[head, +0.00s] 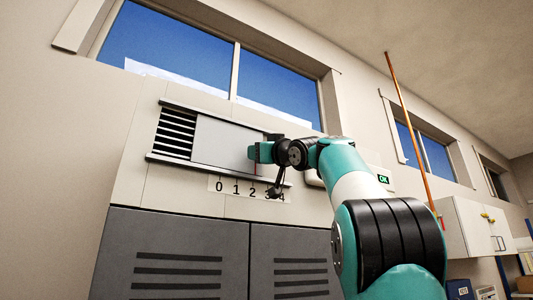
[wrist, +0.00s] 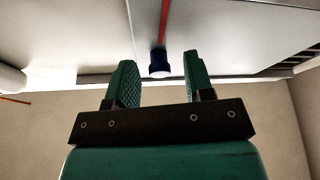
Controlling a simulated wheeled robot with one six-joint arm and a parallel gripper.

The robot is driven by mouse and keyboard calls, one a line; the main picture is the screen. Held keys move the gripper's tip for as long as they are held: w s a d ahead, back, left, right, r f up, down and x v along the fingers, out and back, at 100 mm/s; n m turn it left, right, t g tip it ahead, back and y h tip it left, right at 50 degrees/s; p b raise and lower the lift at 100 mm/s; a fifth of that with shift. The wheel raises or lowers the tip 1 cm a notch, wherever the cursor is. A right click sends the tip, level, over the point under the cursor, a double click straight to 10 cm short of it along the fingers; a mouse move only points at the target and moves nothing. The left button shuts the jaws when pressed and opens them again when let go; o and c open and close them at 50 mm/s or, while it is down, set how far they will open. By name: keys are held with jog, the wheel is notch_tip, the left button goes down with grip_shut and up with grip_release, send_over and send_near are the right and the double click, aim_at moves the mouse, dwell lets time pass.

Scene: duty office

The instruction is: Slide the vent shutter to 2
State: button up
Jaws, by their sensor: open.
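The vent shutter (head: 222,143) is a flat pale grey panel in a rail frame on the wall. Dark vent slats (head: 176,133) show open at its left. A printed scale (head: 228,187) from 0 to 4 runs below; my arm partly covers its right end. My gripper (head: 262,152) is at the right part of the shutter, above about 3. A red line (wrist: 164,22) runs from the knob. The exact reading is unclear.
Grey louvred lockers (head: 178,260) stand below the vent, and windows (head: 170,45) are above. A panel with a green OK display (head: 383,179) is right of the vent, partly behind my arm. A white wall cabinet (head: 466,227) hangs farther right.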

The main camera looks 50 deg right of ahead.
jog(key=b+v, duration=0.9)
jog(key=v, duration=0.8)
jog(key=shift+s, duration=0.2)
